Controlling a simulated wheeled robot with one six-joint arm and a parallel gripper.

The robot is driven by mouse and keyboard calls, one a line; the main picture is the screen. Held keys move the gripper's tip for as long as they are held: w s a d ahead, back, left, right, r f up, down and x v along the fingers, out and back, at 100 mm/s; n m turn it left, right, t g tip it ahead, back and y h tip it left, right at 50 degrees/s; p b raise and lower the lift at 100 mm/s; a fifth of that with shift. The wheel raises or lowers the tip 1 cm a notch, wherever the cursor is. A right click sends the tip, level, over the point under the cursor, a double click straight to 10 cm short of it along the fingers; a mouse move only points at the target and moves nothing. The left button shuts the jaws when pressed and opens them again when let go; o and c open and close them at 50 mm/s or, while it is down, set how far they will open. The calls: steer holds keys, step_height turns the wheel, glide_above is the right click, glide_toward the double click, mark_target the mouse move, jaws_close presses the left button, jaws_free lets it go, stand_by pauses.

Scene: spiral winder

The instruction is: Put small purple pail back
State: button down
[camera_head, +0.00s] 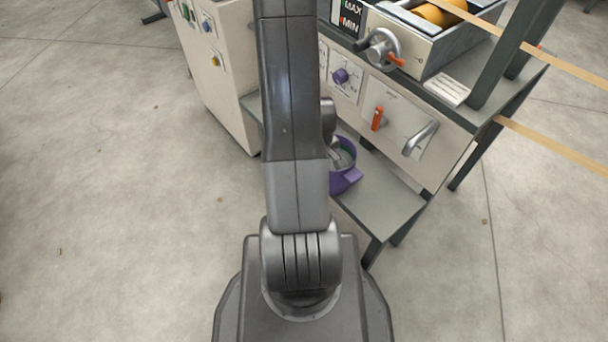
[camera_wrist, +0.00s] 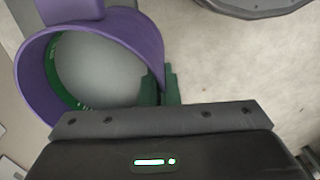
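The small purple pail (camera_head: 347,181) shows in the head view beside my arm, at the left end of the low grey shelf; my arm hides part of it. In the wrist view the pail (camera_wrist: 137,32) fills the upper left, its round opening facing the camera, with a grey inside and a green ring. My gripper (camera_wrist: 162,88) has its green fingers close together at the pail's right wall, one inside and one outside, and looks shut on that wall. I cannot tell whether the pail rests on the shelf or hangs just above it.
The low grey shelf (camera_head: 385,205) is bare to the pail's right. Above it stands the machine's front panel (camera_head: 408,118) with an orange lever (camera_head: 377,118) and a grey handle (camera_head: 421,138). A beige cabinet (camera_head: 222,75) stands at left. The floor (camera_head: 120,200) is open.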

mark_target(339, 154)
steer(key=shift+w+d, duration=0.7)
steer(key=shift+d, duration=0.2)
steer(key=shift+w+d, duration=0.7)
steer(key=shift+d, duration=0.15)
steer(key=w+d, duration=0.2)
steer(key=d, duration=0.1)
steer(key=shift+w, duration=0.1)
steer(key=shift+a+f, duration=0.15)
steer(key=shift+f, duration=0.6)
steer(key=shift+b, duration=0.35)
steer(key=shift+f, duration=0.2)
steer(key=c, duration=1.7)
jaws_free()
steer(key=shift+r, duration=0.1)
